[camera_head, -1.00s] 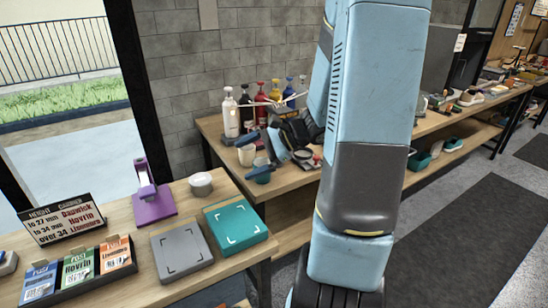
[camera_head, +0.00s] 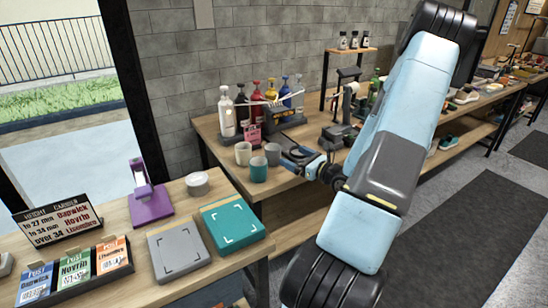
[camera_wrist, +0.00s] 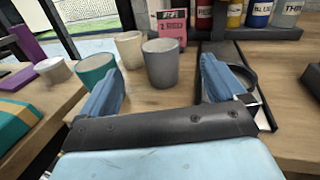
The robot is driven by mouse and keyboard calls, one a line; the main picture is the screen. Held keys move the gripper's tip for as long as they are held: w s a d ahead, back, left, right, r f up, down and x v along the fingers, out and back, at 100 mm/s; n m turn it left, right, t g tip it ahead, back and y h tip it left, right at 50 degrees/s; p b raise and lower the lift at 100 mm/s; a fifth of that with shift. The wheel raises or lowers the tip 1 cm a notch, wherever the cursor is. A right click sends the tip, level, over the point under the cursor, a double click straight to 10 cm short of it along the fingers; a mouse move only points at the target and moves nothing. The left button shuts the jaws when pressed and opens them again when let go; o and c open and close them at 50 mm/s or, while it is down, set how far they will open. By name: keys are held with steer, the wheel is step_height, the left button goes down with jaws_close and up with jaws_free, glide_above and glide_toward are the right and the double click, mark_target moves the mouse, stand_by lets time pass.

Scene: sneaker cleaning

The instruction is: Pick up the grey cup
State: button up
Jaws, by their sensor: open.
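The grey cup (camera_head: 273,153) stands upright on the wooden bench, just behind and right of a teal cup (camera_head: 258,171) and right of a cream cup (camera_head: 243,153). My gripper (camera_head: 297,160) is low over the bench, to the right of the grey cup, open and pointing toward it. In the wrist view the grey cup (camera_wrist: 160,64) shows beyond and between my open blue fingers (camera_wrist: 162,82), apart from both. The teal cup (camera_wrist: 96,68) is partly behind the left finger, and the cream cup (camera_wrist: 130,48) is behind it on the left.
Pump bottles (camera_head: 228,115) stand in a row behind the cups, with a pink sign (camera_head: 252,134) in front. A dark tray (camera_wrist: 243,85) lies right of the cup, partly behind my right finger. A front table holds grey (camera_head: 178,250) and teal (camera_head: 233,226) pads.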

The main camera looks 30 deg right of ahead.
glide_toward(267, 145)
steer(key=x, duration=0.3)
steer(key=shift+w+r, duration=0.2)
steer(key=shift+r, duration=0.1)
steer(key=shift+f+x, duration=0.2)
steer(key=shift+x, duration=1.1)
steer(key=shift+f+x, duration=0.15)
steer(key=shift+x, duration=1.15)
steer(key=c, duration=1)
